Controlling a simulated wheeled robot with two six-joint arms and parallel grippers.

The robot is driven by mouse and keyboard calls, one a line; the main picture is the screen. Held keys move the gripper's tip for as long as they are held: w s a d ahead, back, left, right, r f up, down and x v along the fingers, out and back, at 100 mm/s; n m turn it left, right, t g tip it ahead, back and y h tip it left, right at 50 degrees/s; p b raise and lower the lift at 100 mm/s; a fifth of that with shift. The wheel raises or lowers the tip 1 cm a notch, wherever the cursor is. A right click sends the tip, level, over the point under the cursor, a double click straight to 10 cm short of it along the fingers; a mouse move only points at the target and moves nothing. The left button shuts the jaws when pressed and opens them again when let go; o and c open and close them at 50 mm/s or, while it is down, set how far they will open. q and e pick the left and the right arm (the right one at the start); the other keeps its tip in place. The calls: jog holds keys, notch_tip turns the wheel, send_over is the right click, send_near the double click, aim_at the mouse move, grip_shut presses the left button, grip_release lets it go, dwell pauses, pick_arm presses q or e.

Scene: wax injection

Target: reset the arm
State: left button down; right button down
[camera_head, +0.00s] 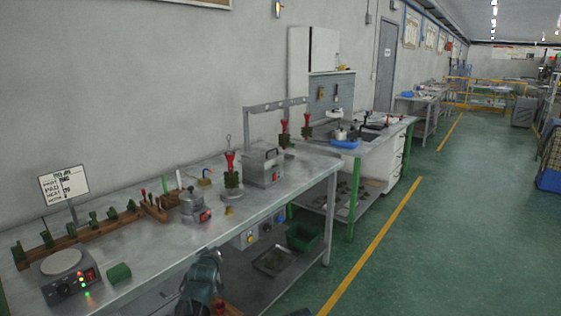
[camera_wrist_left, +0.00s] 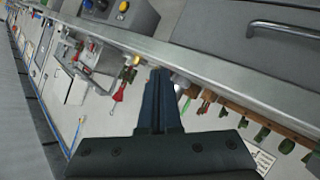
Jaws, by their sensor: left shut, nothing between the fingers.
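In the left wrist view my left gripper (camera_wrist_left: 160,72) has its two dark fingers together, with nothing between them. It points over a metal workbench, which shows tilted in that view. In the head view a dark grey arm part of mine (camera_head: 203,280) shows at the bottom, in front of the bench's front edge. Its fingers cannot be made out there. My right gripper is in neither view.
Green floor (camera_head: 440,240) is open at right.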

pick_arm(q)
jog(key=s+d+f+m+g+h, duration=0.1)
jog(key=s+d+f+m+g, duration=0.25)
jog(key=s+d+f, duration=0.35)
jog(key=s+d+f+m+g, duration=0.3)
jog(key=s+d+f+g, duration=0.15)
jog(key=s, duration=0.55)
jog(key=s+d+f+m+g, duration=0.1)
jog(key=s+d+m+g, duration=0.15)
jog(key=s, duration=0.65)
jog(key=s+d+f+m+g, duration=0.1)
jog(key=s+d+m+g, duration=0.15)
jog(key=s, duration=0.65)
notch_tip(320, 180, up, 14)
jog(key=p, duration=1.3)
jog(key=shift+w+a+f+g+y, duration=0.25)
jog(key=shift+w+a+g+y, duration=0.05)
jog(key=shift+w+a, duration=0.05)
